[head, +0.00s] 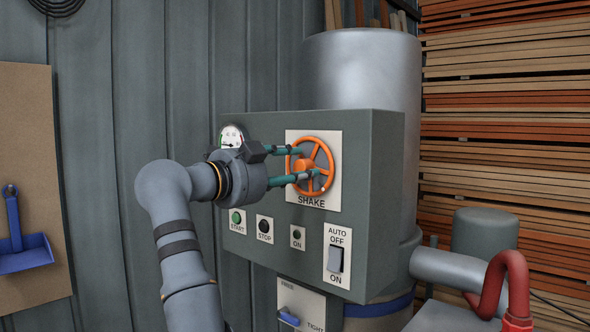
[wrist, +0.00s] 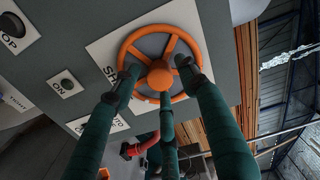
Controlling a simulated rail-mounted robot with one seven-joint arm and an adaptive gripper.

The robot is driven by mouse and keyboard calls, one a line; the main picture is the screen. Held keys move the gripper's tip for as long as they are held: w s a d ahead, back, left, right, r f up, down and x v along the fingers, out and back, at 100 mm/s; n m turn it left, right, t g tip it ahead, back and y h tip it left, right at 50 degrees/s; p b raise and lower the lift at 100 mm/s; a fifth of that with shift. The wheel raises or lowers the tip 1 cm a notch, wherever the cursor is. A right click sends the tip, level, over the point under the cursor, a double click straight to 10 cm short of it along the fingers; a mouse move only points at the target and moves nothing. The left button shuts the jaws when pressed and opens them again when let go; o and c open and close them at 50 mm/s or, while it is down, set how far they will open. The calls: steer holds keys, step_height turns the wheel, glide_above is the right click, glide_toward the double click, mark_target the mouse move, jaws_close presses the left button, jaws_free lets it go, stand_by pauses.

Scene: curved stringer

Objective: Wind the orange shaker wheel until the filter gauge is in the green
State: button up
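The orange shaker wheel (head: 322,149) is mounted on a white SHAKE plate (head: 331,202) on the grey control box. In the wrist view the wheel (wrist: 197,47) faces me, with its hub (wrist: 160,79) near the centre. My gripper (head: 307,165) reaches the wheel from the left. Its green fingers (wrist: 160,75) are spread apart, with the tips at the spokes around the hub. I cannot tell whether they touch it. The filter gauge (head: 231,134) is a white round dial at the box's upper left edge. My gripper hides its lower part, and the needle reading is unclear.
Below the wheel are START (head: 238,217) and STOP (head: 265,229) buttons, an ON lamp (head: 298,237) and an AUTO/OFF/ON switch (head: 336,260). A lower panel has a blue handle (head: 289,318). A red pipe (head: 513,283) and stacked boards (head: 510,120) stand at right.

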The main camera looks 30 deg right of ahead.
stand_by(0.3)
steer(key=v, duration=1.2)
steer(key=x, duration=1.2)
